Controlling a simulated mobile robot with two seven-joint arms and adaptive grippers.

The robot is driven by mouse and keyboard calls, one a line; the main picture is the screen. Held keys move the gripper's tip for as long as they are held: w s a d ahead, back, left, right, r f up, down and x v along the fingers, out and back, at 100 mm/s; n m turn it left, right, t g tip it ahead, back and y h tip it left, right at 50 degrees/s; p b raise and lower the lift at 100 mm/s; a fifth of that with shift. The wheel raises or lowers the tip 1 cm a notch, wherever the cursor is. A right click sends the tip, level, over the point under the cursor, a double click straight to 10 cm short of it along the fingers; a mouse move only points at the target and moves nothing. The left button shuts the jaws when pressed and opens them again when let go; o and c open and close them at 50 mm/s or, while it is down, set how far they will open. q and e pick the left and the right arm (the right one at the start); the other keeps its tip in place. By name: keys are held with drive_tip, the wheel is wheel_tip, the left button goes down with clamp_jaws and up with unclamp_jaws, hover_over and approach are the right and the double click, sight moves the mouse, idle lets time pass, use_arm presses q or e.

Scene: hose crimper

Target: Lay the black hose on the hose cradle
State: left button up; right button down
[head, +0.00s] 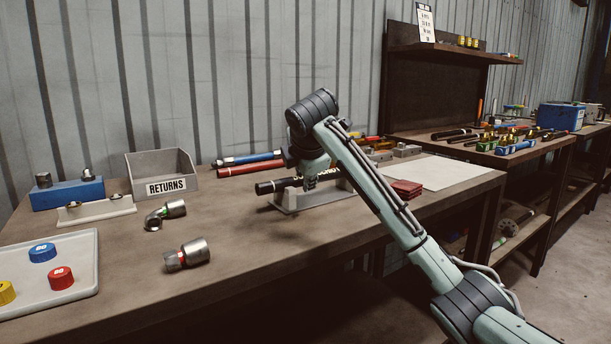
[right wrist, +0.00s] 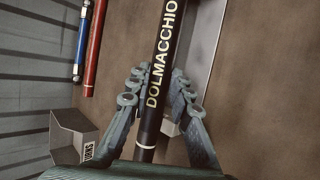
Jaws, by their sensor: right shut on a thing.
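The black hose (head: 268,187), with pale DOLMACCHIO lettering, shows in the head view over the grey hose cradle (head: 291,207) on the bench. It also runs lengthwise through the right wrist view (right wrist: 171,45). My right gripper (head: 313,178) is shut on the hose, with a finger on each side of it in the right wrist view (right wrist: 160,82). The hose lies close above or on the cradle; I cannot tell whether they touch. The cradle's grey edge (right wrist: 207,42) runs beside the hose. My gripper hides part of both. My left gripper is not in view.
Red (head: 248,168) and blue (head: 247,158) hoses lie behind the cradle. A grey RETURNS bin (head: 160,165) stands to the left. Two metal fittings (head: 187,255) and a tray (head: 80,280) with coloured caps lie nearer. Dark red blocks (head: 406,188) sit right of the cradle.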

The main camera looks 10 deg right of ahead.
drive_tip(key=c, duration=1.3)
unclamp_jaws()
drive_tip(key=shift+s, duration=0.1)
